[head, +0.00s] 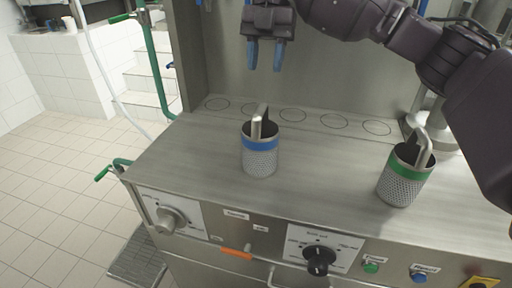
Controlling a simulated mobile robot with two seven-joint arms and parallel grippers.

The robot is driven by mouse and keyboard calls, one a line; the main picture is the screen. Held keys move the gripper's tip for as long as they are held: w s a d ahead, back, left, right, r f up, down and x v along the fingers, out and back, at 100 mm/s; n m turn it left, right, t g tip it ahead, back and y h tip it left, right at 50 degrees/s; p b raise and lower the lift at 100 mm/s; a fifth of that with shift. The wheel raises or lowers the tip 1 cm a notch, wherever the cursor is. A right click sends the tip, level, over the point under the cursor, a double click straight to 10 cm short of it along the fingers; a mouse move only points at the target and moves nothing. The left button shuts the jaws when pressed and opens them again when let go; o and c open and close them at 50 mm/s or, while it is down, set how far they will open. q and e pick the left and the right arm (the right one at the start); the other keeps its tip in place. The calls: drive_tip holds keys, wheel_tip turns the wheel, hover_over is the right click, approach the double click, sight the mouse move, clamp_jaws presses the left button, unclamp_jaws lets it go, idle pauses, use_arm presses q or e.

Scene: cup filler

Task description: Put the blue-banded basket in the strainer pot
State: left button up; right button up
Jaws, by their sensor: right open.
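The blue-banded basket (260,158) stands upright on the steel counter, left of its middle. It is a perforated metal cup with a blue band under the rim and a bent metal handle on top. My right gripper (265,54) hangs above and behind the basket, apart from it, with its two blue fingers pointing down, open and empty. My left gripper is not in view. I cannot make out a strainer pot for certain; a shiny metal cylinder partly shows behind my right arm.
A green-banded basket (403,178) stands on the counter (325,165) at the right. Several outlined circles run along the back, before an upright steel panel (330,70). Knobs and buttons line the front panel. Bare counter lies between the baskets. White steps and tiled floor are at left.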

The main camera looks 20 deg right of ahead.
sight(261, 108)
drive_tip(key=x, duration=0.3)
drive_tip(key=shift+s+f, duration=0.25)
drive_tip(key=shift+w+b+x, duration=0.2)
drive_tip(key=shift+b+x, duration=0.3)
drive_tip(key=shift+x, duration=2.7)
drive_tip(key=shift+d, duration=0.1)
clamp_jaws()
